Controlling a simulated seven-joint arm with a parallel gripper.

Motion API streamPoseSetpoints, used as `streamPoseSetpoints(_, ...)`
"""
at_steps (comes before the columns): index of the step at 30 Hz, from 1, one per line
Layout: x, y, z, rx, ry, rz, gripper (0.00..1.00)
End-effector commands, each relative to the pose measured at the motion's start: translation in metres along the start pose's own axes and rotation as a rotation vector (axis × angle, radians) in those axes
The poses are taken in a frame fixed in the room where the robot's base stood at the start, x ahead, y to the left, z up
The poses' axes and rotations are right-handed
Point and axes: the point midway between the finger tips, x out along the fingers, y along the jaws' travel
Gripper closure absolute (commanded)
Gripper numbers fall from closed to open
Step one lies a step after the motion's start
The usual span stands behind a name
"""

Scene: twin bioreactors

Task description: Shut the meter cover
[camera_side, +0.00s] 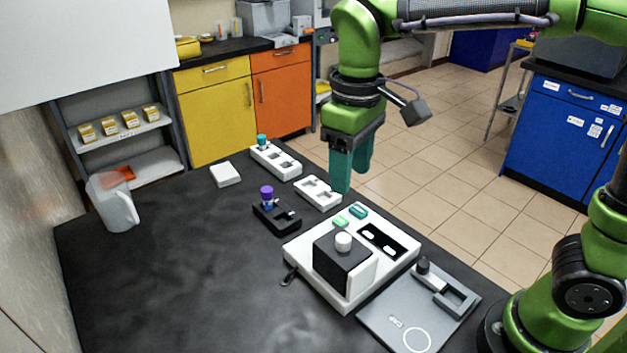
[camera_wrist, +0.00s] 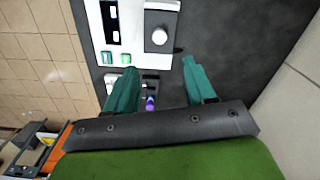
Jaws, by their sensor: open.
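The white meter unit (camera_side: 335,290) stands on the dark bench, right of centre in the side view. A black-topped box with a white knob (camera_side: 343,241) sits on its left part and looks like the cover. Beside it is an uncovered black panel (camera_side: 381,240) with white windows. Green and teal buttons (camera_side: 358,211) are at the unit's far edge. In the wrist view the cover's knob (camera_wrist: 158,37) lies beyond my fingertips, right of the panel (camera_wrist: 112,22). My gripper (camera_side: 352,178) is open and empty, above and beyond the unit's far edge, apart from the knob.
A grey plate with a black knob and handle (camera_side: 392,312) lies right of the unit. A black holder with a purple-topped piece (camera_side: 277,217) and white slotted racks (camera_side: 318,193) stand beyond it. A clear jug (camera_side: 112,203) is at left. The front-left bench is clear.

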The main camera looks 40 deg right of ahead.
Motion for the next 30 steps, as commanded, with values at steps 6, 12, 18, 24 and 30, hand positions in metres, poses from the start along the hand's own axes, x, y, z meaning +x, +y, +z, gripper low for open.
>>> streamPoseSetpoints(6,-0.025,0.000,0.000,0.001,0.000,0.001,0.46)
streamPoseSetpoints(12,-0.029,0.000,0.000,0.000,-0.001,0.000,0.46)
streamPoseSetpoints(18,-0.028,0.000,0.000,0.004,-0.001,0.000,0.46)
streamPoseSetpoints(24,-0.012,0.001,-0.003,0.030,0.053,-0.011,0.46)
streamPoseSetpoints(30,0.003,0.029,0.029,0.200,0.241,-0.092,0.46)
